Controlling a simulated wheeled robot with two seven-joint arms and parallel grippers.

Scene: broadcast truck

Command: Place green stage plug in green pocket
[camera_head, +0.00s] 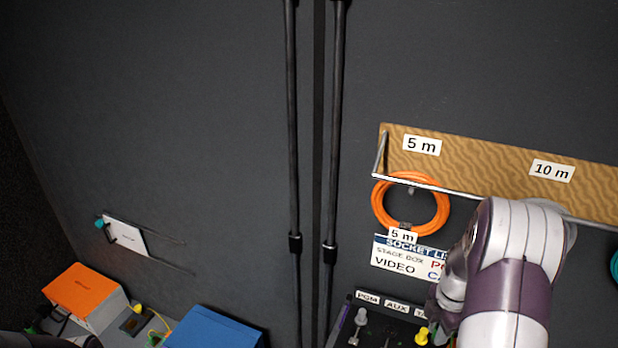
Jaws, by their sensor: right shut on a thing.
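My right arm comes in from the lower right, and its wrist bends down over the socket panel (377,328) at the bottom edge. My right gripper (440,318) is low beside the panel, mostly hidden by my own wrist. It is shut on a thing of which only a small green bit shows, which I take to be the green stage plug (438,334). A yellow plug (421,336) stands just left of it. The green pocket cannot be made out. My left gripper is not in view; only dark parts show at the lower left corner.
An orange-topped box (85,291) and a blue box (212,330) stand at the lower left. An orange cable coil (376,205) hangs under a wooden label board (480,160). A white label sign (400,270) is behind the panel. Two black poles (293,150) rise mid-picture.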

